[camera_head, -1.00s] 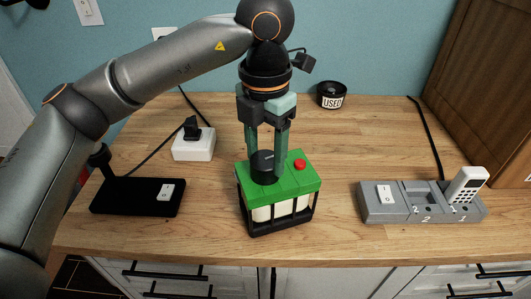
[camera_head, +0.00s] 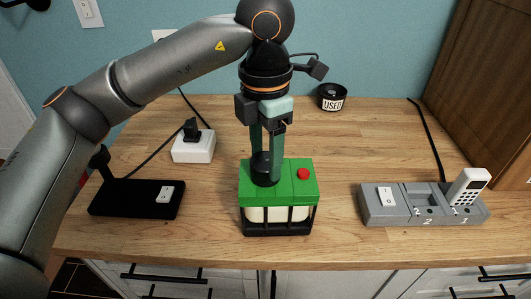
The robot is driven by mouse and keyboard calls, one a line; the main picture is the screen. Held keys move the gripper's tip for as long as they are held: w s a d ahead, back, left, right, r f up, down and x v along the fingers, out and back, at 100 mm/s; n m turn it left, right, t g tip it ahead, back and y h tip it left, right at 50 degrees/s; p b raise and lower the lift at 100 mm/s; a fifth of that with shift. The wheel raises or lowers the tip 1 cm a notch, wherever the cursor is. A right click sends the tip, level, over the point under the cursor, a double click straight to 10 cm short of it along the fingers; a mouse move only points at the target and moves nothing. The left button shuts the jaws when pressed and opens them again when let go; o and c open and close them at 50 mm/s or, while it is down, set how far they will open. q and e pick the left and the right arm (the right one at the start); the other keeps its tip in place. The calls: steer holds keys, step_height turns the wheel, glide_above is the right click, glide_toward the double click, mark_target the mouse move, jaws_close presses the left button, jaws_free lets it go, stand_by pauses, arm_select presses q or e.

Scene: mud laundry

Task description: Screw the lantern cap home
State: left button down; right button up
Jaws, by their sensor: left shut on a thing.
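The lantern (camera_head: 279,213) stands upright on the wooden counter, with a green top, a red button (camera_head: 303,174) and pale panels behind a black frame. The black cap (camera_head: 262,167) sits on the left part of its green top. My left gripper (camera_head: 267,168) points straight down from above, its green fingers shut on the cap. The fingers hide part of the cap, and I cannot tell how deep its thread sits. My right gripper is not in view.
A black base with a white switch (camera_head: 133,198) lies at left, and a white socket box (camera_head: 194,147) behind it. A grey dock (camera_head: 403,210) with a white handset (camera_head: 470,188) stands at right. A round container marked USED (camera_head: 332,97) is at the back.

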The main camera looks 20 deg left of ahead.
arm_select(q)
steer(key=shift+s+f+m, duration=0.1)
steer(key=shift+f+m, duration=0.2)
steer(key=shift+m, duration=1)
steer(key=shift+m+b, duration=0.35)
steer(key=shift+m, duration=1.15)
steer(key=shift+m, duration=1.5)
steer(key=shift+m+b, duration=0.3)
steer(key=shift+m, duration=1.2)
